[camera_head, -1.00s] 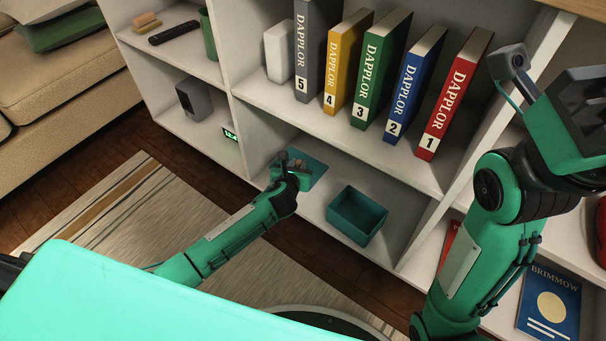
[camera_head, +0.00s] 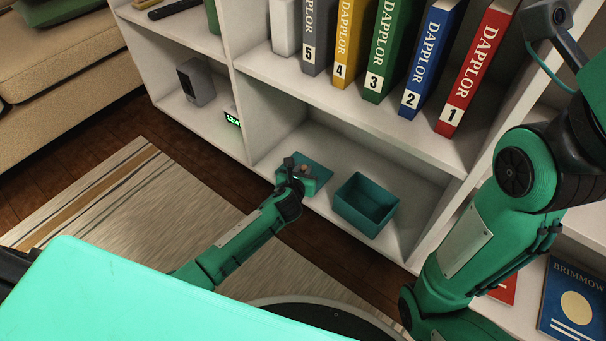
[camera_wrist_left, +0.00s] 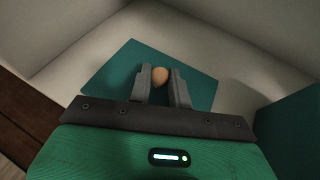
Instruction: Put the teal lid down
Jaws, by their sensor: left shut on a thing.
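The teal lid (camera_head: 318,167) is a flat square plate with a small round wooden knob (camera_wrist_left: 160,77). It is low inside the bottom compartment of the shelf unit, left of the open teal box (camera_head: 352,211). My left gripper (camera_head: 297,170) is shut on the knob, one finger on each side of it. In the left wrist view the lid (camera_wrist_left: 108,82) lies flat under the fingers, close over the pale shelf board. I cannot tell whether it touches the board. My right arm (camera_head: 480,235) stands at the right; its gripper is out of view.
Numbered binders (camera_head: 470,65) stand on the shelf above. A grey speaker-like box (camera_head: 196,82) and a small clock (camera_head: 233,119) are in the left compartment. A blue book (camera_head: 572,300) lies at lower right. Bare board (camera_head: 285,143) shows behind the lid.

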